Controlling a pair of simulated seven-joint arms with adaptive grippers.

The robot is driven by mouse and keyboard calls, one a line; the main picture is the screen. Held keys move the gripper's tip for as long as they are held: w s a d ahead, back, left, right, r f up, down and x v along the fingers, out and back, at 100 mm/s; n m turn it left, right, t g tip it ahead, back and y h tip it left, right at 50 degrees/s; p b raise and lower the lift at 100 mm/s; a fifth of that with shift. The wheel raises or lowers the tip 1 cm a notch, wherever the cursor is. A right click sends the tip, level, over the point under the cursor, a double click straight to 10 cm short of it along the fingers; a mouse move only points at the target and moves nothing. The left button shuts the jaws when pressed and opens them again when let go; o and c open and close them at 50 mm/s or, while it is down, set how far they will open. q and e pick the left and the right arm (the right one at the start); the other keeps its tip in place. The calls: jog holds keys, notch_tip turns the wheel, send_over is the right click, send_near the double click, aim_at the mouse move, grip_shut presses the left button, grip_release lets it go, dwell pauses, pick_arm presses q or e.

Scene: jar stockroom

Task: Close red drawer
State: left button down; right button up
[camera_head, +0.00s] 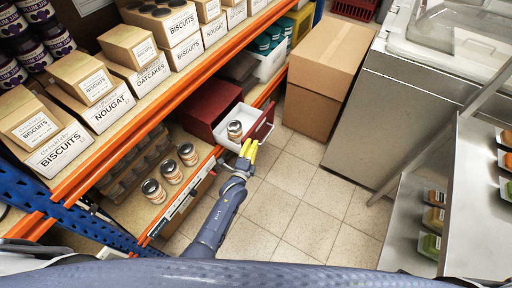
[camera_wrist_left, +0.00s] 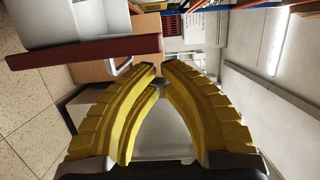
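The red drawer unit (camera_head: 209,104) stands on the lower shelf. Its drawer is pulled out over the aisle, with a white inside (camera_head: 229,116) and a red front (camera_head: 264,121). A lidded jar (camera_head: 235,130) stands in it. In the left wrist view the red front (camera_wrist_left: 85,53) is at upper left, with a metal handle (camera_wrist_left: 120,69). My left gripper (camera_head: 252,143) is just outside the front, near the handle. Its yellow fingers (camera_wrist_left: 160,68) almost meet at the tips and hold nothing. Contact with the handle cannot be told. My right gripper is not in view.
Several jars (camera_head: 171,171) stand on the lower shelf left of the drawer. The orange shelf beam (camera_head: 165,105) runs above. A large cardboard box (camera_head: 325,72) stands beyond the drawer, and a steel counter (camera_head: 372,115) is at right. The tiled floor (camera_head: 300,185) between is clear.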

pick_arm(q)
jog(key=shift+w+a, duration=0.1)
jog(key=shift+a, duration=0.15)
